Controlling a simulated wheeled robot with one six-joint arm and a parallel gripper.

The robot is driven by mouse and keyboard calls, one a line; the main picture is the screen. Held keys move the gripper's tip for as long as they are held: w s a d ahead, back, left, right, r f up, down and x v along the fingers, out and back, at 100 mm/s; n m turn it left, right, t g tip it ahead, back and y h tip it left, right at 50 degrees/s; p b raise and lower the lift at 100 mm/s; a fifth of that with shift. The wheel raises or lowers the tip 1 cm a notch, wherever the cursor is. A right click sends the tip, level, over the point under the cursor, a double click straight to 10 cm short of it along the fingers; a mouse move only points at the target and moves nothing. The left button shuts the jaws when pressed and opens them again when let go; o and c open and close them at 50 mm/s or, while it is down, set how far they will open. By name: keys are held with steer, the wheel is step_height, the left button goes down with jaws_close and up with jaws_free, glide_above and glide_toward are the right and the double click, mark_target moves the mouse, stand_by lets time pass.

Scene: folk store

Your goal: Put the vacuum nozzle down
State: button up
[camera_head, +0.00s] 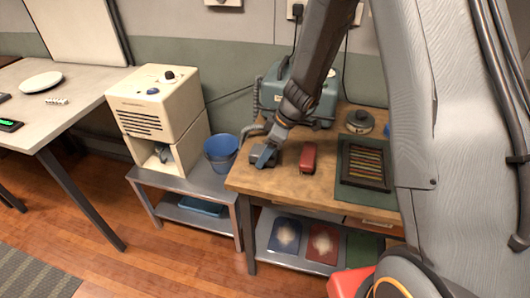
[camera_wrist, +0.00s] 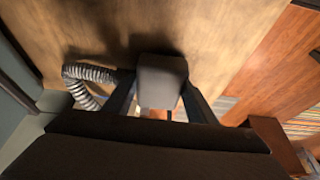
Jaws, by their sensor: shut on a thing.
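My gripper (camera_head: 268,156) is over the left part of the wooden table (camera_head: 262,186). It is shut on the dark grey vacuum nozzle (camera_head: 259,156), which is close to the tabletop. I cannot tell whether the nozzle touches the wood. In the wrist view the nozzle (camera_wrist: 162,76) sits between the two fingers (camera_wrist: 162,98), with the tabletop behind it. A ribbed grey hose (camera_wrist: 90,74) curves to the left of the fingers. The fingers and palm hide part of the nozzle.
A red object (camera_head: 308,157) stands just right of the nozzle. Further right are a dark tray (camera_head: 366,166) and a round device (camera_head: 360,121). A teal machine (camera_head: 325,95) stands behind. A blue bucket (camera_head: 221,152) is left on a lower grey stand. The table's front-left is bare.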

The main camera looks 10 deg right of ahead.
steer(key=shift+f, duration=0.1)
steer(key=o, duration=1.2)
steer(key=shift+r, duration=0.2)
steer(key=b+v, duration=0.2)
steer(key=v, duration=1)
steer(key=shift+s+d+f+m+g+h, duration=0.25)
steer(key=shift+s+d+m+h, duration=0.7)
steer(key=shift+s+m, duration=1.75)
steer(key=shift+s+d+f+m+g+h, duration=0.2)
steer(key=shift+s+d+m+h, duration=0.25)
steer(key=shift+s+d+m, duration=2.2)
steer(key=shift+s+a+f+m+g+h, duration=0.25)
steer(key=shift+s+m+h, duration=0.85)
steer(key=shift+s, duration=3.05)
steer(key=shift+d+m+y, duration=0.15)
steer(key=shift+m+y, duration=0.2)
steer(key=shift+y, duration=0.05)
